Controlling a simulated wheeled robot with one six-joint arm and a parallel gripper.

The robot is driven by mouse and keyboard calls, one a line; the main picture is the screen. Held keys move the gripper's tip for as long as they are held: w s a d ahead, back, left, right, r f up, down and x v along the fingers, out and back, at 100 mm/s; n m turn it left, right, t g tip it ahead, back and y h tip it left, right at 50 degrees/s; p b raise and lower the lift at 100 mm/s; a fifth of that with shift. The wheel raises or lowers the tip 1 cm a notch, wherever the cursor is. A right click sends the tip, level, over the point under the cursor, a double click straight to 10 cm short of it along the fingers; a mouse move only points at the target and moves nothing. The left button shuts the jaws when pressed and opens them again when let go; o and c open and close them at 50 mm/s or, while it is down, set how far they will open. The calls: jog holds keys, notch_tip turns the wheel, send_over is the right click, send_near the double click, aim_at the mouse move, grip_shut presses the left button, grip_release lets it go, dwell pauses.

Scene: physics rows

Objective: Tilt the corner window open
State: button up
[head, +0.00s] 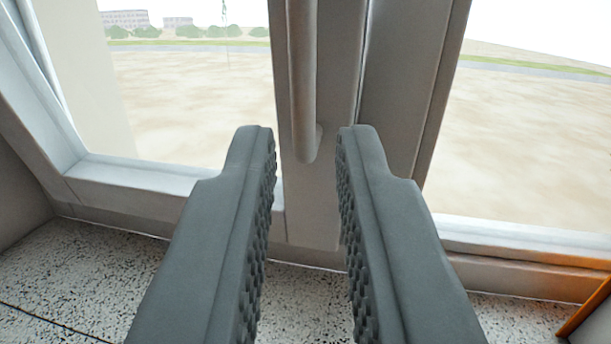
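The window has a light frame with two glass panes, a left pane (190,100) and a right pane (530,150), with grey-brown uprights (390,90) between them. A long handle (303,90) hangs straight down on the upright, its rounded lower end between my fingertips in the picture. My gripper (305,150) is open, with one grey ribbed finger on each side of the handle's lower end. I see no contact between the fingers and the handle. The handle's upper part is cut off by the top edge. I cannot tell how far the fingers are from it in depth.
A speckled stone sill (90,270) runs below the window. An orange-brown wooden edge (588,308) stands at the lower right. A grey wall (20,205) borders the left. Outside lie bare ground, bushes and distant buildings.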

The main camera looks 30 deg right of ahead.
jog(key=v, duration=0.7)
jog(key=shift+c, duration=0.5)
grip_shut()
